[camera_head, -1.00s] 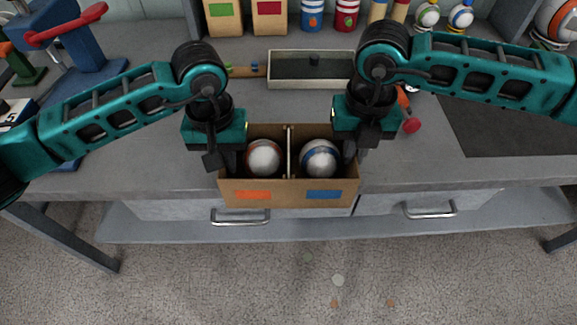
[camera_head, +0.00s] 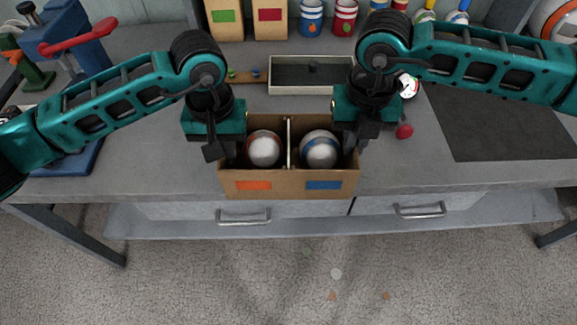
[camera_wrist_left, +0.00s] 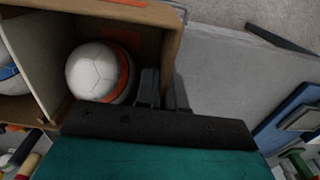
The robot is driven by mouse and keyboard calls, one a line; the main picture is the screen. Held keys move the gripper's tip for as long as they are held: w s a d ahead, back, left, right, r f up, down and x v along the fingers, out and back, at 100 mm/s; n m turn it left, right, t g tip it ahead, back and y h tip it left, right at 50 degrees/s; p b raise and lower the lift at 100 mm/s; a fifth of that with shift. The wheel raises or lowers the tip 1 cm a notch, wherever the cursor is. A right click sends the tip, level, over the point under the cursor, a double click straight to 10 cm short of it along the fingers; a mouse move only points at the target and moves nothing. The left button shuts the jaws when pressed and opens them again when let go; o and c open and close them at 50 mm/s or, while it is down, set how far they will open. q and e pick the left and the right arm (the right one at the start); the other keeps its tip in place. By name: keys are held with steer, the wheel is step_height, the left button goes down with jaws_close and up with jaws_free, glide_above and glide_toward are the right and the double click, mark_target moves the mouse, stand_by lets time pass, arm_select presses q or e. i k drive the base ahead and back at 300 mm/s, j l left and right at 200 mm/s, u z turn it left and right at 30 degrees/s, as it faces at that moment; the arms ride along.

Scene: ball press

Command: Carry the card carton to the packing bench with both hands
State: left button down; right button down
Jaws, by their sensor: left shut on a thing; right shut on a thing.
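The card carton (camera_head: 289,187) is at the front edge of the grey bench, upright, with an orange patch and a blue patch on its front wall. A divider splits it in two. A white and orange ball (camera_head: 264,149) is in the left compartment, and a white and blue ball (camera_head: 319,150) is in the right one. My left gripper (camera_head: 229,155) is shut on the carton's left wall; its fingers also show in the left wrist view (camera_wrist_left: 163,90). My right gripper (camera_head: 351,148) is shut on the right wall, its fingertips partly hidden. Whether the carton touches the bench is unclear.
The packing bench (camera_head: 180,172) has a shallow tray (camera_head: 311,89) behind the carton. A blue press with a red lever (camera_head: 78,38) stands at left. A dark mat (camera_head: 500,125) lies at right.

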mark_target(504, 123)
steer(key=l, duration=2.55)
steer(key=i+l, duration=0.3)
steer(key=l, duration=0.15)
steer(key=i, duration=0.3)
steer(key=j+u, duration=0.05)
